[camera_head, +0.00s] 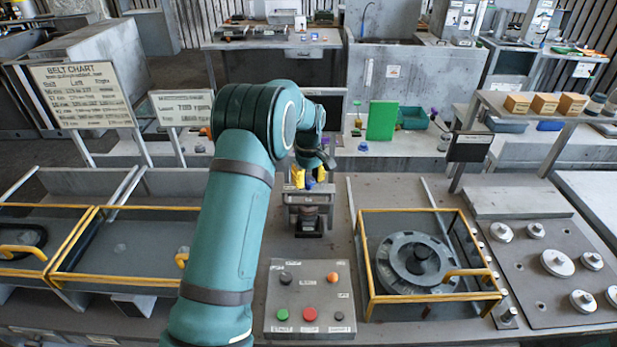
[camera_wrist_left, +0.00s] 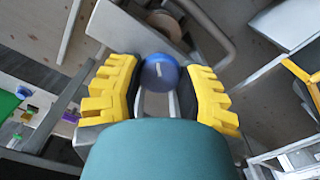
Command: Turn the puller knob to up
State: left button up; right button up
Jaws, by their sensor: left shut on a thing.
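The puller knob is a round blue knob (camera_wrist_left: 159,72) with a short white mark on its face. In the left wrist view it sits between the yellow fingers of my left gripper (camera_wrist_left: 158,78), which is shut on it. In the head view my left gripper (camera_head: 309,178) is above the grey puller stand (camera_head: 308,207), and a little of the blue knob (camera_head: 310,183) shows between the fingers. My teal arm hides part of the bench left of the stand. My right gripper is in neither view.
A control panel (camera_head: 285,303) with several coloured buttons lies in front of the stand. To its right, a yellow-framed guard (camera_head: 368,267) surrounds a round blower housing (camera_head: 404,262). Yellow-railed bays (camera_head: 75,242) lie at left. A green board (camera_head: 382,120) stands behind.

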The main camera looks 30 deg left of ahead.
pick_arm(q)
jog(key=n+p, duration=0.1)
jog(key=n, duration=0.5)
jog(key=shift+n, duration=0.3)
jog(key=n, duration=0.3)
jog(key=shift+n, duration=0.3)
jog(key=n, duration=0.3)
jog(key=shift+n, duration=0.3)
jog(key=n, duration=1.3)
jog(key=shift+n, duration=0.3)
jog(key=o, duration=1.2)
